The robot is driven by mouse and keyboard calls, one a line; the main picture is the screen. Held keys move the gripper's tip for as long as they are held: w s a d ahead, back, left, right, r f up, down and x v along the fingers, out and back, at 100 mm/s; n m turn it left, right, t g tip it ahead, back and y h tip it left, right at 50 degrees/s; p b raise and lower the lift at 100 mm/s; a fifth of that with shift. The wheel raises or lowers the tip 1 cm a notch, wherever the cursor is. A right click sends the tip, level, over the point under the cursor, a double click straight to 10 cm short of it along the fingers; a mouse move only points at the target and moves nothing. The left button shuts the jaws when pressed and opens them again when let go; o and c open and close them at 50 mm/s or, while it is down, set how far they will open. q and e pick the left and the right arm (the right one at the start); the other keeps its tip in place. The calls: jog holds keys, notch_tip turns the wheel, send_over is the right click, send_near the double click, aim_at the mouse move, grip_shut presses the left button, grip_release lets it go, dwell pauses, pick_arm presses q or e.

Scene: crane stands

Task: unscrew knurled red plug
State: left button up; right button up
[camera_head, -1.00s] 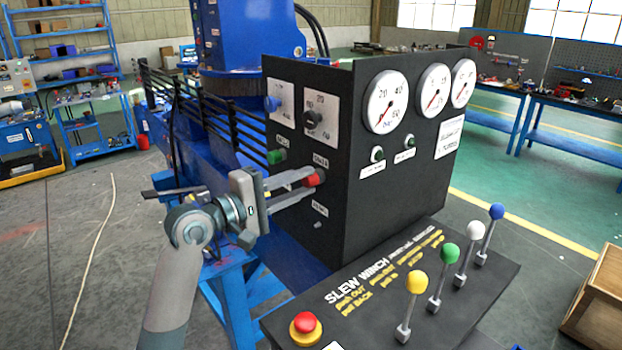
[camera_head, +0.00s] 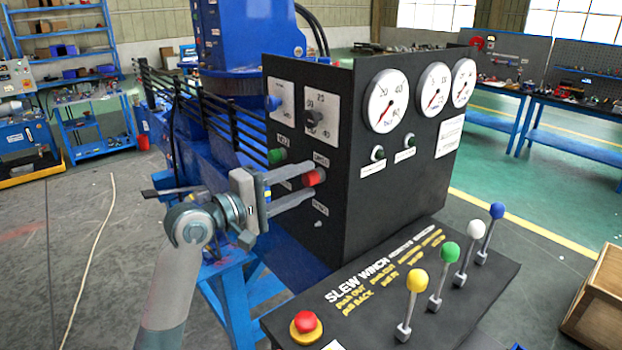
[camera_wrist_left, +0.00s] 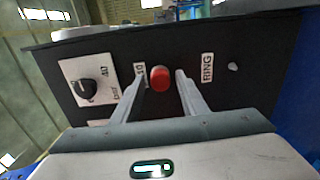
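The red plug (camera_head: 312,178) sits on the side face of the black control cabinet, below a small white label. In the left wrist view the plug (camera_wrist_left: 160,78) shows between and beyond the fingertips, with a gap visible on either side. My left gripper (camera_head: 308,177) is open, its two fingers reaching toward the cabinet above and below the plug. In the left wrist view the left gripper (camera_wrist_left: 162,80) has its fingers spread and nothing between their inner faces but the plug near the tips. My right gripper is not in view.
A green plug (camera_head: 276,156) sits on the cabinet just above the upper finger. Selector knobs (camera_head: 313,118) are higher up. The lever console (camera_head: 400,290) with a red stop button (camera_head: 305,322) stands below right. Open floor lies to the left.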

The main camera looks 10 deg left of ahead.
pick_arm(q)
jog(key=m+b, duration=0.1)
jog(key=m, duration=0.2)
jog(key=shift+a+f+m+b, duration=0.1)
jog(key=shift+f+m+b, duration=0.05)
jog(key=shift+m+b, duration=0.15)
jog(key=shift+m, duration=0.4)
jog(key=m+b, duration=0.1)
jog(key=m, duration=0.2)
jog(key=shift+b, duration=0.3)
jog(key=shift+m, duration=1.1)
